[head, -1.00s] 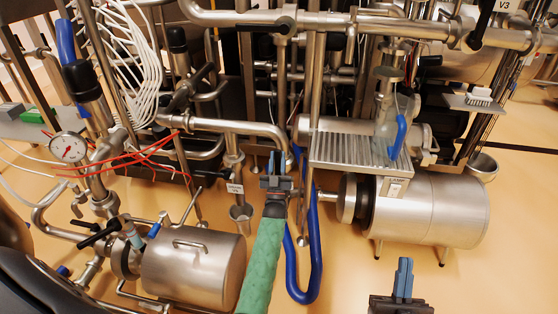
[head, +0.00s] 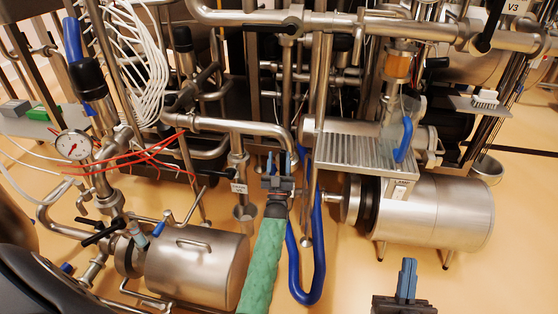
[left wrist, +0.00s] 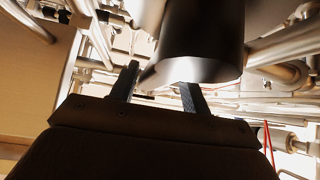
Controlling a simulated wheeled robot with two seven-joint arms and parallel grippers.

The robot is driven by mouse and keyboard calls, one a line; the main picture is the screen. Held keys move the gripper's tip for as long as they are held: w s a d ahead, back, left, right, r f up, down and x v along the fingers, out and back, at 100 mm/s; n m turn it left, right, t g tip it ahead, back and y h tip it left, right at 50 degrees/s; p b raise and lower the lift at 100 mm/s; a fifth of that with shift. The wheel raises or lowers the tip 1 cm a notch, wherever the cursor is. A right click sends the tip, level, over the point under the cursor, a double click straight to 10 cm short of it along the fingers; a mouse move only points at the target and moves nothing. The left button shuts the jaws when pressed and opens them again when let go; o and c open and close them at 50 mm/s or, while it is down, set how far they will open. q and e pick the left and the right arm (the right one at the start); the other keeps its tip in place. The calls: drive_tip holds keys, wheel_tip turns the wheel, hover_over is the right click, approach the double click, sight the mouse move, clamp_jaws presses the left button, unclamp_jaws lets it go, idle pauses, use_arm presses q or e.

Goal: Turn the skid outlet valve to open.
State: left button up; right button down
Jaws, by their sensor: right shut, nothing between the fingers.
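Which valve is the skid outlet valve is not clear. A black lever (head: 272,27) lies roughly horizontal across the top pipe. Another black handle (head: 489,30) hangs tilted below the V3 tag at upper right. My left gripper (head: 278,163), on the green-sleeved arm, points up in the middle with its fingers apart, well below the black lever. In the left wrist view a dark cylinder (left wrist: 203,38) shows beyond and partly between the fingertips; contact cannot be told. My right gripper (head: 408,278) is shut and empty at the lower right, away from any valve.
A blue hose (head: 307,290) loops beside my left gripper. A steel motor (head: 440,220) stands at right and a steel cylinder (head: 197,270) at lower left. A ribbed metal step (head: 350,155) sits above the right motor. A sight glass (head: 398,66) shows amber contents.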

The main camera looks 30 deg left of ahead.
use_arm(q)
drive_tip(key=v, duration=0.7)
drive_tip(key=shift+s+f, duration=0.2)
drive_tip(key=shift+f, duration=0.1)
use_arm(e)
drive_tip(key=shift+w+a+f+g, duration=0.1)
drive_tip(key=shift+w+f+g, duration=0.1)
drive_tip(key=shift+f, duration=0.2)
drive_tip(key=shift+w+f+g, duration=0.1)
drive_tip(key=shift+f+g, duration=0.1)
drive_tip(key=shift+f, duration=0.15)
drive_tip(key=shift+w+r, duration=0.1)
drive_tip(key=shift+r, duration=0.1)
drive_tip(key=shift+f, duration=0.1)
